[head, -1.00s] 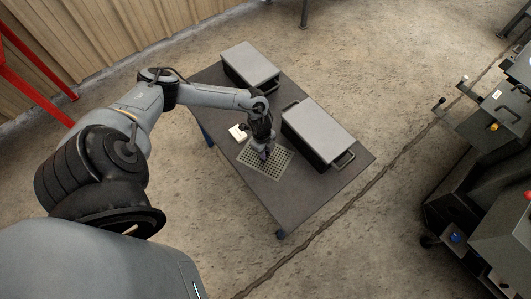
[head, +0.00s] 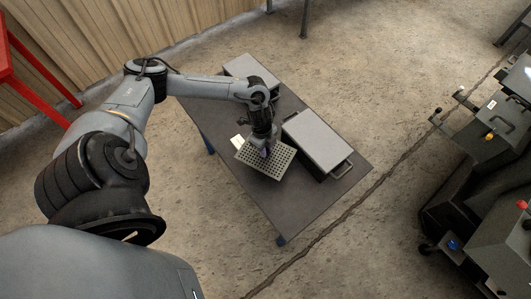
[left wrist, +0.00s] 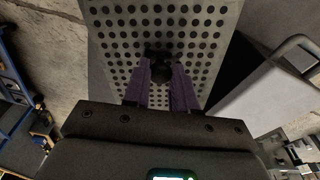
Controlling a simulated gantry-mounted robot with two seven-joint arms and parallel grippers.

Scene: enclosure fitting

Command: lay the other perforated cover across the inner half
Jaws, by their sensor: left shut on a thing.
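A light grey perforated cover (head: 274,167) hangs from my left gripper (head: 265,152), raised above the dark table. In the left wrist view, the cover (left wrist: 205,35) fills the top middle, with rows of dark round holes. The purple fingers of my left gripper (left wrist: 160,82) are shut on a dark knob on the cover. The nearer grey box (head: 318,138) stands just right of the cover, with a plain flat top and a handle at its right end. I see no second perforated cover and cannot identify an inner half. My right gripper is out of view.
A second grey box (head: 250,68) stands at the table's back, partly hidden by my arm. A small pale item (head: 238,142) lies beside the cover. The dark table (head: 285,210) is bare at its front. Machines (head: 490,190) stand apart on the right.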

